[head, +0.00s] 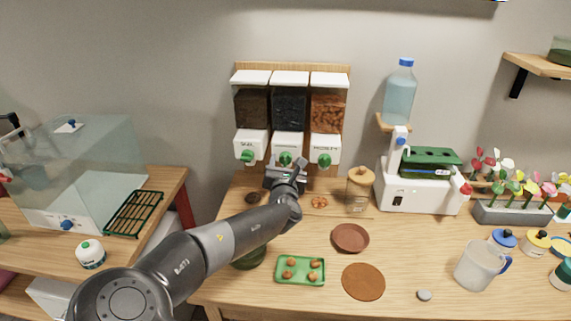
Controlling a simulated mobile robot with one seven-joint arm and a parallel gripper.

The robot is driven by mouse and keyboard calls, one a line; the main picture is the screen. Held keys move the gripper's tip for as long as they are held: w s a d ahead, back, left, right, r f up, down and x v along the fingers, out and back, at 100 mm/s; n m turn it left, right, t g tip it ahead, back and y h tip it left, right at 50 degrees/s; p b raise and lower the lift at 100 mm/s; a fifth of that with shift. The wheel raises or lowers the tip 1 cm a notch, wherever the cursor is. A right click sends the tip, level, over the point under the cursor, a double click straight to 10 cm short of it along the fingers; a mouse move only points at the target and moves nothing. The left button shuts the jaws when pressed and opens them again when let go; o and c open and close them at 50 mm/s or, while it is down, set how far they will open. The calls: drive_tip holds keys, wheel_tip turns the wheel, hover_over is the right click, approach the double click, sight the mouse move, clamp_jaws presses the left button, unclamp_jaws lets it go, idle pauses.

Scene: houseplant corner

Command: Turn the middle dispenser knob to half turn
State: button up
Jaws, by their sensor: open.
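The dispenser has three bins side by side on a wooden backboard (290,66) against the wall. The middle dispenser (290,108) holds dark material and has a green knob (286,158) on its white base. My gripper (285,168) is open just in front of and below that knob, with my arm reaching up from the lower left. I cannot tell whether the fingers touch the knob. The gripper hides the lower part of the middle base. The left knob (247,156) and right knob (324,160) are green too and stand clear of the gripper.
A glass jar with a wooden lid (359,190) stands right of the gripper. A green tray (300,270), a brown saucer (350,238) and a round brown mat (363,281) lie on the table. A white machine (418,190) stands further right. A glass tank (75,165) is at left.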

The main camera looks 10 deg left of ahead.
drive_tip(key=shift+c, duration=0.6)
drive_tip(key=c, duration=0.9)
drive_tip(key=shift+o, duration=0.2)
